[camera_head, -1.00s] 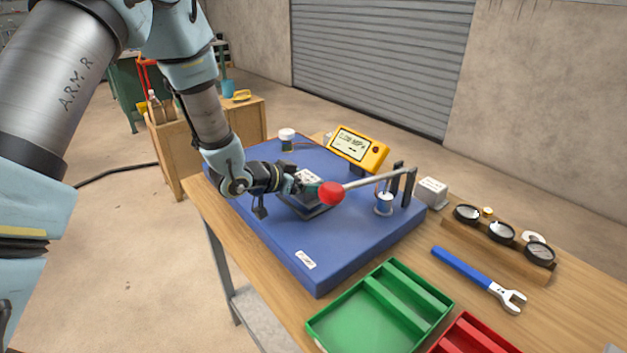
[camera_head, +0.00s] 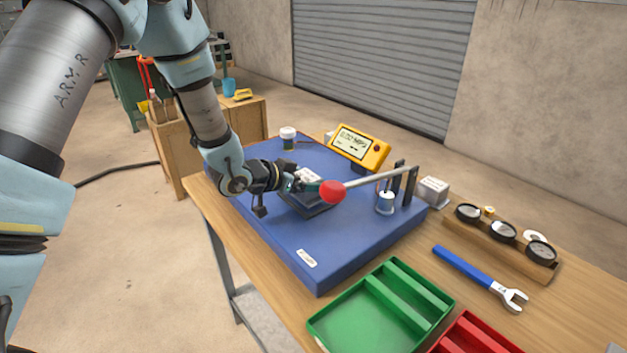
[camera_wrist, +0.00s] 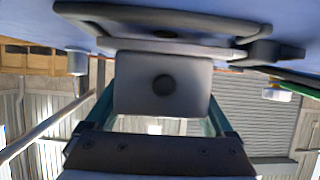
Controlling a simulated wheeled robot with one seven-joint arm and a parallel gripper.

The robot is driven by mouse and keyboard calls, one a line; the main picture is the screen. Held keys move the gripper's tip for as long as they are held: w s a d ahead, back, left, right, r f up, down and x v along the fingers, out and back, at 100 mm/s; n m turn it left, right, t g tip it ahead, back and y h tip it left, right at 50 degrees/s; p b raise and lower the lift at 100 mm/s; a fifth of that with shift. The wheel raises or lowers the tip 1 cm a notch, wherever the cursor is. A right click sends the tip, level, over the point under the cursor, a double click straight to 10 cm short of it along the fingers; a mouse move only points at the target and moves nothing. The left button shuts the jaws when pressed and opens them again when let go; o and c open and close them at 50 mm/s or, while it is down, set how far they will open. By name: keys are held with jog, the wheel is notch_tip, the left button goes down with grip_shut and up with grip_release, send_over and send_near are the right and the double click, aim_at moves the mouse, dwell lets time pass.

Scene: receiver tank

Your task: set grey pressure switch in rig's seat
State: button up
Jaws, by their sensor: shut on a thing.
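The grey pressure switch (camera_wrist: 185,98) is a box with a dark round spot on the face toward the wrist camera. My gripper (camera_wrist: 162,118) is shut on it, a green finger on each side. In the head view my gripper (camera_head: 297,184) is low over the middle of the blue rig (camera_head: 290,240). The switch's pale labelled top (camera_head: 309,175) shows there, partly hidden by the fingers. A dark seat-like holder (camera_head: 312,208) is right under it, and its dark frame also shows in the wrist view (camera_wrist: 190,47). I cannot tell whether the switch touches it.
A lever with a red knob (camera_head: 332,191) reaches from black posts close to the gripper's right. A yellow meter (camera_head: 357,148) stands behind. A green tray (camera_head: 345,325), blue-handled wrench (camera_head: 470,271) and gauge rack (camera_head: 500,246) lie right and in front. The rig's front is clear.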

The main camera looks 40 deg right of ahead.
jog(key=shift+f+b, duration=0.55)
jog(key=shift+f, duration=0.1)
jog(key=o, duration=1.5)
jog(key=b+v, duration=0.2)
jog(key=v, duration=0.8)
jog(key=shift+w+a+r, duration=0.1)
jog(key=shift+a+r, duration=0.05)
jog(key=shift+a, duration=0.2)
jog(key=w+a+n+t+y, duration=0.4)
jog(key=w+a, duration=0.3)
jog(key=a, duration=0.5)
jog(key=w+a+n+t+y, duration=0.4)
jog(key=w+a, duration=0.3)
jog(key=a, duration=0.5)
jog(key=s+a+n+g+y, duration=0.1)
jog(key=s+a+n+g, duration=0.1)
jog(key=a, duration=0.4)
jog(key=s+a+r+n+g+y, duration=0.1)
jog(key=s+a+n+g+y, duration=0.1)
jog(key=s+a+n, duration=0.2)
jog(key=s+a+r+n+g+y, duration=0.1)
jog(key=s+a+n, duration=0.2)
jog(key=a, duration=0.5)
jog(key=shift+s+g+y, duration=0.3)
jog(key=shift+s+g, duration=0.1)
jog(key=shift+s, duration=0.4)
